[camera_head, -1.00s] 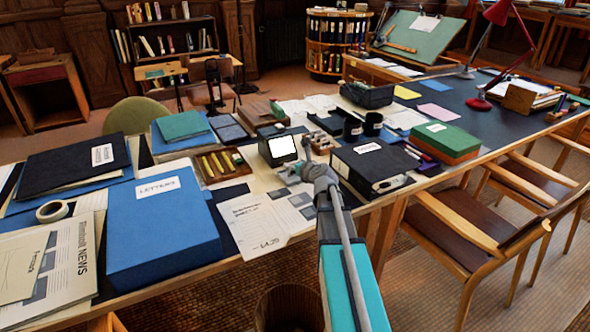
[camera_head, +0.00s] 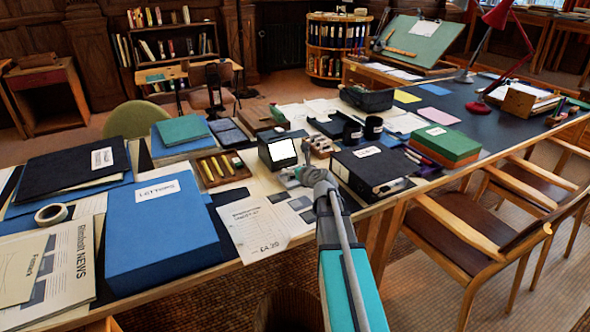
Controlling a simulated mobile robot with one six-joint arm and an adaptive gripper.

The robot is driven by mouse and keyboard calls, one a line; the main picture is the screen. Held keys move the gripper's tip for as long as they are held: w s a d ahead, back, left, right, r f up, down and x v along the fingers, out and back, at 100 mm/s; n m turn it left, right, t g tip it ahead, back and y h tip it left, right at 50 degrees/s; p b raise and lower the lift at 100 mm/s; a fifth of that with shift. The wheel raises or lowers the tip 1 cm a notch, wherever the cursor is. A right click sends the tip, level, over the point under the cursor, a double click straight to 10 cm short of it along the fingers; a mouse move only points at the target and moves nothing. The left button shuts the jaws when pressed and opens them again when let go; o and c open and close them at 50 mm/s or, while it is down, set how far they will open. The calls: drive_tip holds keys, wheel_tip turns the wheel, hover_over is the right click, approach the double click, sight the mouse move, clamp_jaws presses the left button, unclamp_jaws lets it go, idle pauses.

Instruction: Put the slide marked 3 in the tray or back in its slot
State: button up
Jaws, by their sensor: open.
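I cannot make out a slide marked 3; any numbers are too small to read. A small black viewer with a lit white screen (camera_head: 283,150) stands on the long table. To its left is a wooden tray (camera_head: 235,179) with several yellow strips in it. To its right is a small wooden rack (camera_head: 321,147) with small pale and dark things in it, too small to tell apart. My gripper (camera_head: 289,179) is open, low over the table just in front of the viewer. I see nothing held in it, though its fingertips are small and partly unclear.
Printed sheets (camera_head: 255,228) lie in front of my gripper. A blue box (camera_head: 158,228) stands at left, and a black box file (camera_head: 372,170) stands close at right. Chairs (camera_head: 475,230) line the right side.

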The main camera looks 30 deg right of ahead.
drive_tip(key=shift+r, duration=0.15)
drive_tip(key=shift+s+r, duration=0.1)
drive_tip(key=shift+s, duration=0.15)
drive_tip(key=p+v, duration=0.3)
drive_tip(key=v, duration=0.8)
drive_tip(key=shift+s+p, duration=0.25)
drive_tip(key=shift+p, duration=0.15)
drive_tip(key=shift+r, duration=0.1)
